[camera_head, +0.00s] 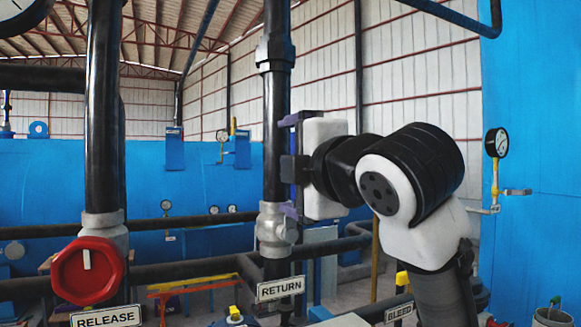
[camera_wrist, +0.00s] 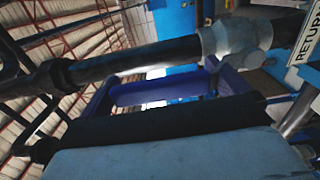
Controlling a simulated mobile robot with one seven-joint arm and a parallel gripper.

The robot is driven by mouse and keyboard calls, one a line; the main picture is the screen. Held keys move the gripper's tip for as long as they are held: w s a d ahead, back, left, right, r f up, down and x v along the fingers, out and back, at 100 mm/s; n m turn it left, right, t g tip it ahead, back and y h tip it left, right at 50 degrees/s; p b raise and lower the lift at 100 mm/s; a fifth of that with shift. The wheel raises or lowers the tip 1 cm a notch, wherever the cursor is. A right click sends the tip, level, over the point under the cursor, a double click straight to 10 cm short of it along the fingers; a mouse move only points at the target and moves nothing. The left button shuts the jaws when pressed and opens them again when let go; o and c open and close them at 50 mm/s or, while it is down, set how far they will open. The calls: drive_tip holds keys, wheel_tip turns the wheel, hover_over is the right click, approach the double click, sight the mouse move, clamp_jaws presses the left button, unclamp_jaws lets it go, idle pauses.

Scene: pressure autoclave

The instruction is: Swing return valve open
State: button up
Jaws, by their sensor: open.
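The return valve (camera_head: 277,228) is a grey metal body on the middle vertical black pipe, above the white RETURN sign (camera_head: 281,288). In the wrist view the valve (camera_wrist: 237,40) is at the upper right, with part of the sign (camera_wrist: 307,40) at the right edge. My gripper (camera_head: 284,166) is open, beside the pipe, with one purple finger high and the other close to the valve. In the wrist view its purple parts lie just below the pipe and valve. I cannot tell whether they touch the valve, and no separate valve handle can be made out.
A red round knob (camera_head: 88,271) with the RELEASE sign (camera_head: 106,317) is on the left pipe (camera_head: 103,110). The BLEED sign (camera_head: 398,312) is low on the right. A gauge (camera_head: 496,142) is on the blue wall at right. Horizontal black pipes cross behind.

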drive_tip(key=b+v, duration=0.4)
drive_tip(key=v, duration=0.9)
drive_tip(key=shift+s, duration=0.3)
